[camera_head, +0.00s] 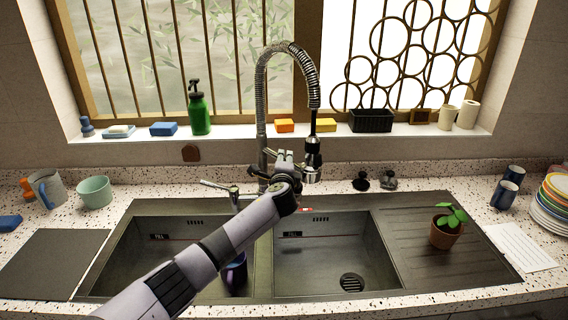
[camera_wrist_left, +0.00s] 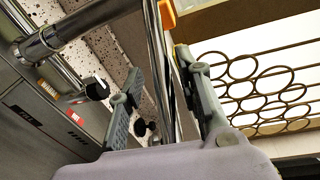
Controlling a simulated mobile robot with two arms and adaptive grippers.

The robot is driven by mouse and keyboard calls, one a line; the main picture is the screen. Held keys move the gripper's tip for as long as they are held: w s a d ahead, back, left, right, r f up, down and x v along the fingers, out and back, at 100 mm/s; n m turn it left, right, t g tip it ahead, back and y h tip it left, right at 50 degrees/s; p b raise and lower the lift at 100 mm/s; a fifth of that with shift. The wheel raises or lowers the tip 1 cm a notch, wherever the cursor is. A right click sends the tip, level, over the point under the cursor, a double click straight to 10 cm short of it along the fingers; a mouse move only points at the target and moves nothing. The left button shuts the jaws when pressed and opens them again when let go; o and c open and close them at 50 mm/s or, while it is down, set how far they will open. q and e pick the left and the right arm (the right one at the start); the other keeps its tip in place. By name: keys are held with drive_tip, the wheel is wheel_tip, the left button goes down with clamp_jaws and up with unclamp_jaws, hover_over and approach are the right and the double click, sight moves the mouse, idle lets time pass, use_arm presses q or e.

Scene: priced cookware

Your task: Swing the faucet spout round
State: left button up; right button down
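The faucet has a tall spring-coil spout (camera_head: 261,95) that arches over to the right. Its black and chrome spray head (camera_head: 313,158) hangs above the right basin. My left gripper (camera_head: 284,160) is at the faucet, between the upright coil and the spray head, with my forearm crossing the divider. In the left wrist view, a shiny metal length of the faucet (camera_wrist_left: 157,70) runs between the two fingers (camera_wrist_left: 158,64). The fingers are apart, with a gap visible; firm contact is not clear. My right gripper is in neither view.
The double sink (camera_head: 262,285) holds a dark purple mug (camera_head: 236,275), partly behind my arm. A faucet lever (camera_head: 216,185) sticks out left. A potted plant (camera_head: 446,230) stands on the drainboard. A green bottle (camera_head: 199,112) and sponges line the sill behind.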

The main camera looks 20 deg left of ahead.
use_arm(q)
drive_tip(key=shift+r, duration=0.1)
drive_tip(key=v, duration=1.2)
idle(0.4)
